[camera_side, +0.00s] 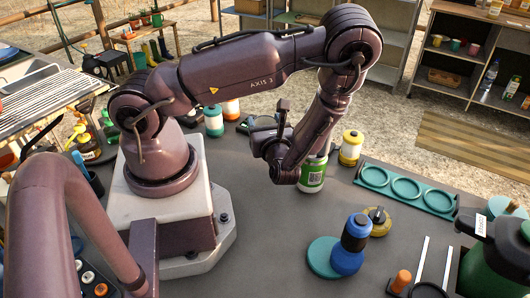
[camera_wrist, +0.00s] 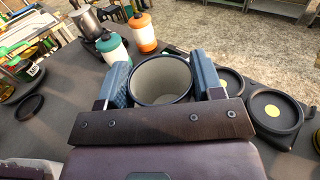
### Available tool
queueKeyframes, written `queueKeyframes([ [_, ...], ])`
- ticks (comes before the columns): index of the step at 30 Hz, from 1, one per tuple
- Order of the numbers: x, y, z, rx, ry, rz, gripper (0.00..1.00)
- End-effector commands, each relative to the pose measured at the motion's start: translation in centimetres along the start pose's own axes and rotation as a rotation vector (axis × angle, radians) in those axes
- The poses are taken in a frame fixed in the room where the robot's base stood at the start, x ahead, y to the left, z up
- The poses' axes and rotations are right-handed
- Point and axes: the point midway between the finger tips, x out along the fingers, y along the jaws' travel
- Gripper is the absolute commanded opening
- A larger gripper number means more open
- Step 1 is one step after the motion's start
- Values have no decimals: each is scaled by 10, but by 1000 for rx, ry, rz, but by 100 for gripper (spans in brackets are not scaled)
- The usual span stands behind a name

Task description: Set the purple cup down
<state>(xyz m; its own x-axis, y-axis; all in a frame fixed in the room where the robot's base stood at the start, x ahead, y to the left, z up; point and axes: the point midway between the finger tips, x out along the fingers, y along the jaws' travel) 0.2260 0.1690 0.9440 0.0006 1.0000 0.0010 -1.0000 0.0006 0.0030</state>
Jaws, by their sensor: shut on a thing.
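My gripper (camera_wrist: 159,63) is shut on a cup (camera_wrist: 162,82), with one blue-grey finger on each side of it. The wrist view looks into the cup's empty cream inside and shows its dark rim. Its outer colour and its base are mostly hidden, so I cannot tell whether it touches the surface. In the side view my wrist hides most of the gripper and I cannot make out the cup clearly. Round dark coasters lie to the right of the cup in the wrist view, one with a yellow-green centre (camera_wrist: 273,110) and one farther back (camera_wrist: 230,81).
A teal-and-white canister (camera_wrist: 112,48) and an orange-and-white one (camera_wrist: 142,32) stand behind the cup. In the side view, a green-labelled jar (camera_side: 312,176), a teal tray with round rings (camera_side: 407,188) and a blue bottle (camera_side: 349,252) stand right of my wrist. The front middle is clear.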

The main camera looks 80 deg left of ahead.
Motion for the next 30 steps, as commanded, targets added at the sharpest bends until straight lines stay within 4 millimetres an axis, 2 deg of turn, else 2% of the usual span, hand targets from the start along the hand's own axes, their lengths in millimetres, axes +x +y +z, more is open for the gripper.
queueKeyframes([
  [3, 1, 0, -18, 2, -1, 1, 36],
  [8, 1, 0, -32, 1, 0, 1, 36],
  [14, 1, 0, -58, 2, 0, 0, 36],
  [27, 1, 0, -65, 0, 0, 0, 36],
  [28, 1, 0, -64, -1, 1, 0, 67],
  [30, 1, 0, -64, -1, 1, 0, 84],
])
